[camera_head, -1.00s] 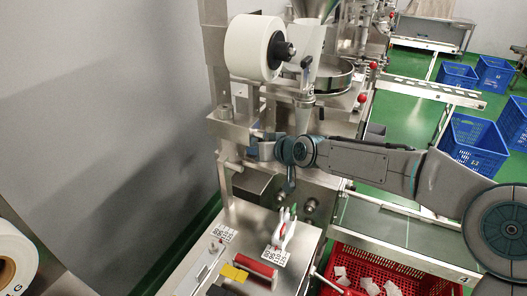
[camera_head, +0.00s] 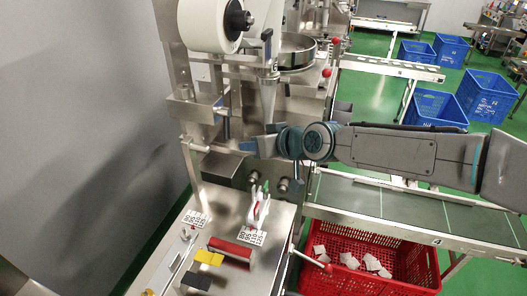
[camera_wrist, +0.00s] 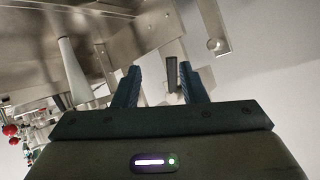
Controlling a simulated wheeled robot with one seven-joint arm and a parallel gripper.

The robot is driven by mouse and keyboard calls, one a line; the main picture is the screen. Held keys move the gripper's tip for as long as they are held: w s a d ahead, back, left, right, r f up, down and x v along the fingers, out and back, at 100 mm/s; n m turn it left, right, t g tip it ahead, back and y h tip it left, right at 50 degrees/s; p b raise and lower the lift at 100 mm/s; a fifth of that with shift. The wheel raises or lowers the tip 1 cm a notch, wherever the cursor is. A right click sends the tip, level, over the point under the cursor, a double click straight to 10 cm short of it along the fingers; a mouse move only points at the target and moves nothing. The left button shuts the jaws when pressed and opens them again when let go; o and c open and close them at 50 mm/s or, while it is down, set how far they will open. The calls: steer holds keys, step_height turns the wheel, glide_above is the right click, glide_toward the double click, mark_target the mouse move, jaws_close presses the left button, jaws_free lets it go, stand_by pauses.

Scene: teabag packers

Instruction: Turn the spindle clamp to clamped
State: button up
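A white roll (camera_head: 208,22) hangs on a spindle at the top of the machine in the head view. A black knob (camera_head: 239,20) sits on the spindle's end; it looks like the spindle clamp, but I cannot tell its setting. My gripper (camera_head: 243,146) is well below the roll, beside the steel column and pointing left. In the wrist view my gripper (camera_wrist: 158,82) has its two dark fingers apart. A small dark upright piece (camera_wrist: 171,78) shows between them near the right finger; I cannot tell whether it is beyond them. The roll and knob are not recognisable in the wrist view.
The funnel tube (camera_head: 268,100) and a round steel pan (camera_head: 297,50) stand right of the roll. Below are a steel worktop (camera_head: 220,225) with a red block (camera_head: 230,248), a green conveyor (camera_head: 385,205) and a red crate (camera_head: 400,270). Blue crates (camera_head: 487,98) stand at the back right.

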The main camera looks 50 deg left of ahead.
steer(key=shift+w+d, duration=0.1)
steer(key=shift+d, duration=0.95)
